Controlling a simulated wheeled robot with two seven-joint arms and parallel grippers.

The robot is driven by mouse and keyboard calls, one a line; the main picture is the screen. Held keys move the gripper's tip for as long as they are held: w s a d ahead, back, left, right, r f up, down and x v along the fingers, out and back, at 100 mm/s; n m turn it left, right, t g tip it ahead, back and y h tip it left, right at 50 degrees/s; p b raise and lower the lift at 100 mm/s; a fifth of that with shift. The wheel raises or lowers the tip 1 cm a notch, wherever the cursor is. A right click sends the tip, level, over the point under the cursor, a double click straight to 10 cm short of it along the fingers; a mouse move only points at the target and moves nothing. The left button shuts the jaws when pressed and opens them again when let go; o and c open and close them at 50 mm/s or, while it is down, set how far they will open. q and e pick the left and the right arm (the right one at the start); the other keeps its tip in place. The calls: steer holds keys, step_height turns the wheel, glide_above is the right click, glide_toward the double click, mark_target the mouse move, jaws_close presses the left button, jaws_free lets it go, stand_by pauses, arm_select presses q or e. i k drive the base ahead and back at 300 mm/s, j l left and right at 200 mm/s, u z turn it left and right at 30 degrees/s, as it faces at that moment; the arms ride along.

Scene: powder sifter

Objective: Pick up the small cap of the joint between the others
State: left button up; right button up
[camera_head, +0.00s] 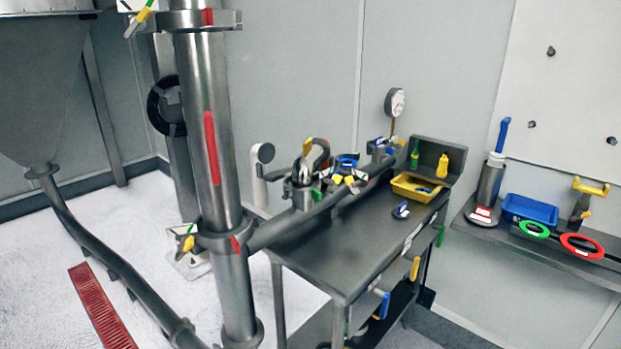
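A grey metal pipe (275,229) runs from the clamp ring (222,238) on the tall vertical column along the back of the dark table. A joint (302,187) sits on this pipe, with a dark curved handle and yellow and green parts. To its right is a cluster of small blue, yellow and green fittings (347,180). I cannot tell which small piece is the cap. A small blue and white piece (402,211) lies apart on the table top. Neither of my grippers is in view.
The dark table (345,262) has free room at its front. A yellow tray (417,188) and a yellow bottle (442,166) stand at its back right. The right shelf holds a blue tray (530,210) and green and red rings (583,246). The tall column (207,120) stands left.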

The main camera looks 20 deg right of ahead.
mark_target(401, 212)
steer(key=z, duration=1.35)
steer(key=l, duration=0.2)
steer(key=i+u, duration=0.05)
